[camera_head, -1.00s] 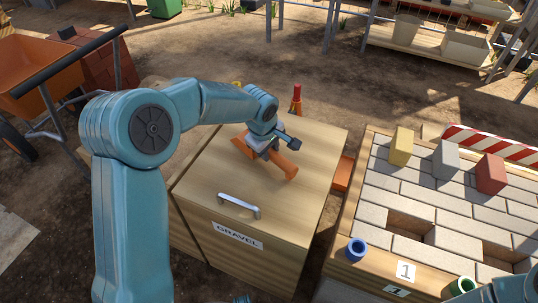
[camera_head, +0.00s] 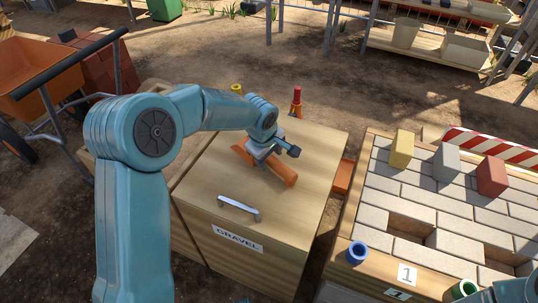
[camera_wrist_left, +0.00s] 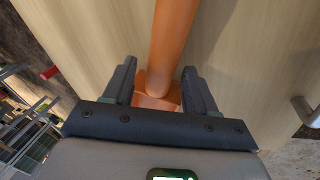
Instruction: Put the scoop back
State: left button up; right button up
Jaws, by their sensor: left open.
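The orange scoop (camera_head: 283,172) lies on the wooden lid of the gravel box (camera_head: 225,175). In the head view its middle is hidden behind my left gripper (camera_head: 264,158), which is low over the lid. In the left wrist view the scoop's round orange shaft (camera_wrist_left: 173,38) runs up the picture. Its wider, flat-sided part (camera_wrist_left: 158,97) sits between the two dark fingers of the left gripper (camera_wrist_left: 160,86). The fingers are apart, with gaps to the scoop on both sides. My right gripper is out of view; only part of that arm shows at the lower right.
A metal handle (camera_head: 238,208) stands on the gravel box lid. A red-topped post (camera_head: 296,100) is behind the box. To the right is a brick-topped bench (camera_head: 455,208) with yellow, grey and red blocks and a blue cup (camera_head: 356,252). An orange wheelbarrow (camera_head: 35,70) stands at the left.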

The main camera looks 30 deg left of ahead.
pick_arm(q)
jog(key=p+v, duration=0.1)
jog(key=v, duration=1.1)
jog(key=shift+p, duration=0.4)
